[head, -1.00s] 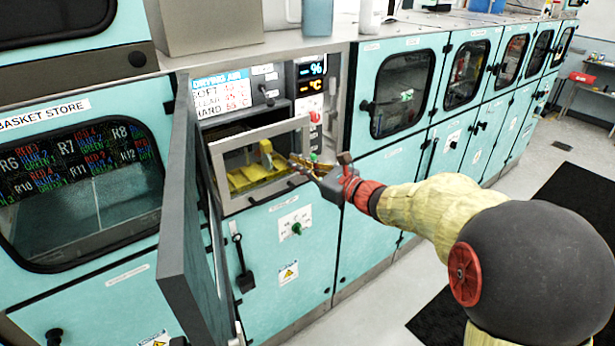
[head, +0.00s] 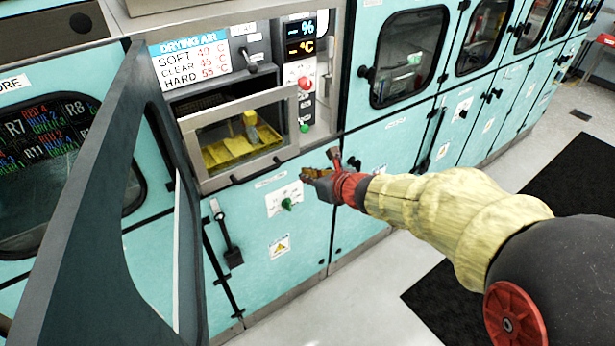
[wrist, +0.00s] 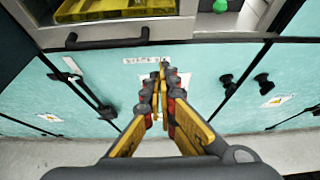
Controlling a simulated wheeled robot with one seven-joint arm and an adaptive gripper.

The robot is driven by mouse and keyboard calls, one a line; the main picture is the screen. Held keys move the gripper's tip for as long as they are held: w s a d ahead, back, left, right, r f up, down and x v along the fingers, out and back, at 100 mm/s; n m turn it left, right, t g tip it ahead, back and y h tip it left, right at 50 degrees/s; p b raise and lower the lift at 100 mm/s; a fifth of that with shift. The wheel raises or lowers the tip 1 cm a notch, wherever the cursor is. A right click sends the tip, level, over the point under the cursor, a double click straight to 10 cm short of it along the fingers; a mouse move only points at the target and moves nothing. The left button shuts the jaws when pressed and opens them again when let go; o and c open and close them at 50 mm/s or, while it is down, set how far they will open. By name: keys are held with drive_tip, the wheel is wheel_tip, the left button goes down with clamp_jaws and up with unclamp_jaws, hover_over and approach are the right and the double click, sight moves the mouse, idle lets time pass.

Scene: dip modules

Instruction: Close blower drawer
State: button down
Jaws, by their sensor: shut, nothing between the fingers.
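The blower drawer front (head: 288,106) is a grey frame around a clear window, with a yellow tray (head: 215,153) behind it. A dark opening shows above its top edge; I cannot tell how far the drawer stands out. A dark bar handle (head: 258,170) runs along its lower edge and also shows in the wrist view (wrist: 107,43). My gripper (head: 306,173) is shut and empty, below and right of the drawer front, apart from the handle. In the wrist view my gripper (wrist: 163,72) points at the teal panel below the drawer.
A dark-framed door (head: 105,180) stands swung open at the left. A control panel with a red button (head: 304,83) and a green button (head: 304,127) is right of the drawer. Grey floor (head: 350,290) is clear in front.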

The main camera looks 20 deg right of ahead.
sight(282, 158)
drive_tip(key=w+r+b+x, duration=0.1)
drive_tip(key=x, duration=0.9)
drive_tip(key=shift+a+r+b, duration=0.2)
drive_tip(key=shift+r+b, duration=0.15)
drive_tip(key=w, duration=0.2)
drive_tip(key=w+a, duration=0.1)
drive_tip(key=w, duration=0.1)
drive_tip(key=shift+w+a, duration=0.25)
drive_tip(key=shift+w, duration=0.1)
